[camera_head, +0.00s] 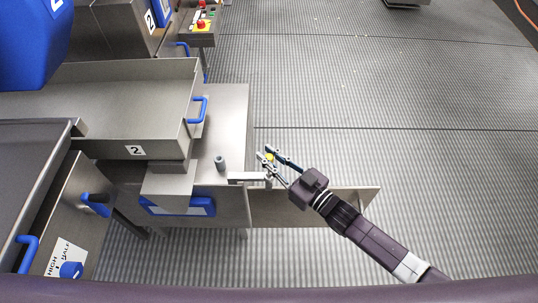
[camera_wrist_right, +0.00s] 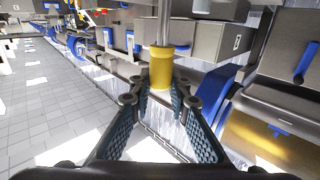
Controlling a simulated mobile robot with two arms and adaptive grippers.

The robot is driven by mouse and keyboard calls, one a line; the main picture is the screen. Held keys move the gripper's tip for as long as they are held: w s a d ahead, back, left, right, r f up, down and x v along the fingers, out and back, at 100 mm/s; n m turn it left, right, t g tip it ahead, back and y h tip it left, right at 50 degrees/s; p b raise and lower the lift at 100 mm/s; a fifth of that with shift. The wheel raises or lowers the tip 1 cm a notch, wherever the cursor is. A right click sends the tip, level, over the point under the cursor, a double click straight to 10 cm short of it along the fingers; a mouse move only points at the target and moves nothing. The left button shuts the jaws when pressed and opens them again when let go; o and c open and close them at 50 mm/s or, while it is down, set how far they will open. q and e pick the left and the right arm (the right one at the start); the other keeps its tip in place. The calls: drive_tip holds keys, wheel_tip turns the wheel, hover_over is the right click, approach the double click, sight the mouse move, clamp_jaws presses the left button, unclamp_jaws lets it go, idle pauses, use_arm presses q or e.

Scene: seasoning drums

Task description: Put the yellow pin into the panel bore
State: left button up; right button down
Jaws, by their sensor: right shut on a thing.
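The yellow pin (camera_head: 269,157) shows between the fingertips of my right gripper (camera_head: 271,160), which is shut on it. In the right wrist view the yellow pin (camera_wrist_right: 161,70) has a thick yellow collar and a grey metal shaft running up out of the picture. It sits between the fingertips of the right gripper (camera_wrist_right: 160,96). I cannot make out the bore. My left gripper is not in view.
A short grey post (camera_head: 220,163) stands on the steel surface left of the gripper. A steel tray (camera_head: 120,95) with a blue handle (camera_head: 197,109) stands further left. A control box (camera_head: 200,22) with a red button is at the back. The ribbed floor to the right is clear.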

sight(269, 173)
drive_tip(key=shift+f+b, duration=2.25)
drive_tip(key=shift+f, duration=0.55)
drive_tip(key=c, duration=1.7)
unclamp_jaws()
drive_tip(key=shift+c, duration=0.2)
drive_tip(key=shift+s+d, duration=0.15)
drive_tip(key=shift+d, duration=0.05)
drive_tip(key=v, duration=0.7)
drive_tip(key=shift+s+d, duration=0.25)
drive_tip(key=shift+r, duration=0.15)
